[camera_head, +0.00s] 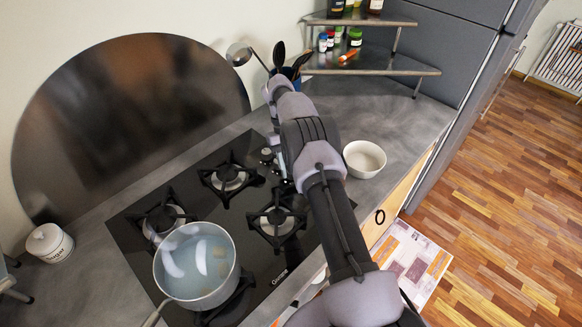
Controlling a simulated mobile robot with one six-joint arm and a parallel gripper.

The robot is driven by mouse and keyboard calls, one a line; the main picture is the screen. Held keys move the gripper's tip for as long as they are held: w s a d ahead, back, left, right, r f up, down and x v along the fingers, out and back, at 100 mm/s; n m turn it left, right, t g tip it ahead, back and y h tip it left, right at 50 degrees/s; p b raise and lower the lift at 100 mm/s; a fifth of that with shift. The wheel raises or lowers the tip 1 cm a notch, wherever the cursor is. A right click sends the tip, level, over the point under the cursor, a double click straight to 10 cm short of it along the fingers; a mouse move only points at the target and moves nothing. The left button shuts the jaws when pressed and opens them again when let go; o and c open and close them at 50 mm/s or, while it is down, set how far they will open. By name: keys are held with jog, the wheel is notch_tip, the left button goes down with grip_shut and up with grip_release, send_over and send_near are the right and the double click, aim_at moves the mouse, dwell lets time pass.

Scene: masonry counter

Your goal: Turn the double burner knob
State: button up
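The black gas cooktop (206,216) lies in the grey counter, with several burners under black grates. Small dark control knobs (267,155) show in a row near its right edge. I cannot tell which of them is the double burner knob, as my arm covers part of that row. My arm reaches over the counter from the bottom right, and its end bends down to my gripper (281,166), at or just right of the visible knobs. The gripper is small and partly hidden, so contact with a knob and finger opening cannot be told.
A pot (196,265) of liquid stands on the front left burner. A white bowl (364,159) sits right of my arm. A ladle and dark utensils (279,55) stand behind it, near a corner shelf (370,71) with jars. A lidded white jar (49,243) is at left.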

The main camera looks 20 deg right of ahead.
jog(key=r, duration=0.1)
jog(key=r+p, duration=0.1)
jog(key=r, duration=0.2)
jog(key=shift+s, duration=0.25)
jog(key=s+a, duration=0.1)
jog(key=s, duration=0.4)
jog(key=s+a, duration=0.1)
jog(key=s, duration=0.4)
jog(key=s+a+r+p, duration=0.1)
jog(key=s, duration=0.4)
jog(key=shift+s, duration=0.1)
jog(key=shift+a, duration=0.1)
jog(key=s+a+r+m+t+b, duration=0.1)
jog(key=s+a+r+t+b, duration=0.15)
jog(key=r, duration=0.35)
jog(key=s+a+r+m+t+b, duration=0.1)
jog(key=a+r+t+b, duration=0.15)
jog(key=r, duration=0.35)
jog(key=s+a+r+m+t+y+b, duration=0.2)
jog(key=s+a+t+b, duration=0.3)
jog(key=s, duration=0.7)
jog(key=shift+s+a+r+b, duration=0.35)
jog(key=shift+a+r+b, duration=0.35)
jog(key=shift+a, duration=0.4)
